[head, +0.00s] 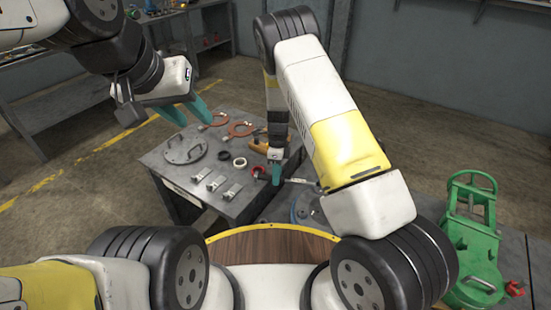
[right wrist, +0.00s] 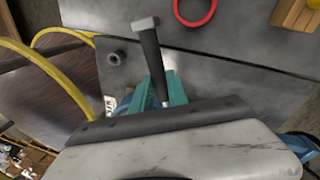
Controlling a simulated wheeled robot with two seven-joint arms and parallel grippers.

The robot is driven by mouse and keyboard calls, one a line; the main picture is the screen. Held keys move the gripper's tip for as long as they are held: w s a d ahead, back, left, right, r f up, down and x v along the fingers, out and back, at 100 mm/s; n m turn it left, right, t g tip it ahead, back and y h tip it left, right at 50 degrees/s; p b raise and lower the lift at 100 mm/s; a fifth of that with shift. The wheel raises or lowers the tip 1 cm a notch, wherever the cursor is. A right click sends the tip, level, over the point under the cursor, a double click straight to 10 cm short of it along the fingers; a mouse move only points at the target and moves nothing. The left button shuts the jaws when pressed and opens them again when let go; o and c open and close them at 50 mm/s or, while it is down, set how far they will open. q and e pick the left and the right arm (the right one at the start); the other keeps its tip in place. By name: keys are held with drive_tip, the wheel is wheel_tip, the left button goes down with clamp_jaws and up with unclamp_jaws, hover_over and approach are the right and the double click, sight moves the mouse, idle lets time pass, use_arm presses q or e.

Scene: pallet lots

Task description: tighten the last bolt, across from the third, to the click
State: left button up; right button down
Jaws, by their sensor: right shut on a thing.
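My right gripper (head: 277,175) is low over the right part of the grey workbench. In the right wrist view its teal fingers (right wrist: 162,88) are shut on a tool with a black handle (right wrist: 151,52) and a pale metal end (right wrist: 146,22). A blue round part (head: 306,206), perhaps a flange, sits beside it, mostly hidden by my right arm. I cannot make out its bolts. A small dark round piece with a hole (right wrist: 115,58) stands on grey metal near the tool. My left gripper (head: 192,116) is raised, empty and open, over the bench's left side.
The bench (head: 165,190) carries a grey round cover with a handle (head: 185,150), copper-coloured rings (head: 241,128), several metal clamps (head: 216,183) and a red ring (right wrist: 195,8). A green cast body (head: 470,235) stands at right.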

drive_tip(key=shift+w+d+m, duration=0.1)
drive_tip(key=shift+w+m, duration=0.2)
drive_tip(key=shift+w, duration=0.15)
drive_tip(key=shift+w+d, duration=0.1)
drive_tip(key=shift+w, duration=0.1)
drive_tip(key=shift+w+d+m, duration=0.15)
drive_tip(key=shift+w+m, duration=0.4)
drive_tip(key=shift+m, duration=0.05)
drive_tip(key=shift+w+d, duration=0.1)
idle(0.4)
drive_tip(key=shift+w+d+m+y, duration=0.25)
drive_tip(key=shift+w+m+y, duration=0.05)
drive_tip(key=shift+w+m, duration=0.25)
drive_tip(key=shift+w+d, duration=0.1)
drive_tip(key=shift+w, duration=0.1)
drive_tip(key=shift+w+d+m, duration=0.35)
drive_tip(key=shift+w+m, duration=0.2)
drive_tip(key=shift+m, duration=0.1)
idle(0.5)
